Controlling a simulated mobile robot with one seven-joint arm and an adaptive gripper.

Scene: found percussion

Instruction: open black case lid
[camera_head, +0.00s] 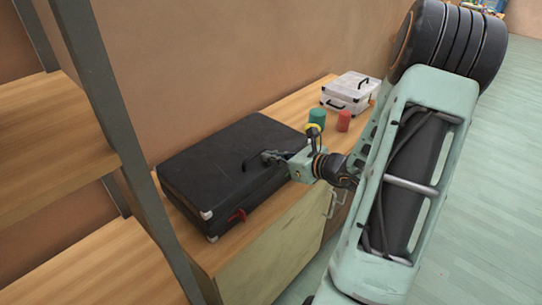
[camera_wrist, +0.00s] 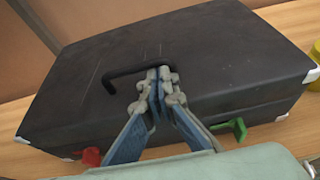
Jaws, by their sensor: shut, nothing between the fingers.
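A black case (camera_head: 215,160) with pale corner pieces lies flat on a wooden cabinet top, and its lid looks closed. It also fills much of the wrist view (camera_wrist: 220,65). A dark curved handle (camera_wrist: 125,75) stands on the upper face. My gripper (camera_head: 268,156) is over the case near its front edge; in the wrist view its fingertips (camera_wrist: 155,80) are together at the right end of the handle. They hold nothing, and contact with the handle cannot be told. A red latch (camera_wrist: 91,156) and a green latch (camera_wrist: 230,128) are on the front side; the red latch (camera_head: 237,215) shows in the head view.
A clear box with a black handle (camera_head: 350,91), a green cylinder (camera_head: 317,118) and a red cylinder (camera_head: 344,121) stand right of the case. A shelf with a grey post (camera_head: 115,130) is close on the left. A wall rises behind the case.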

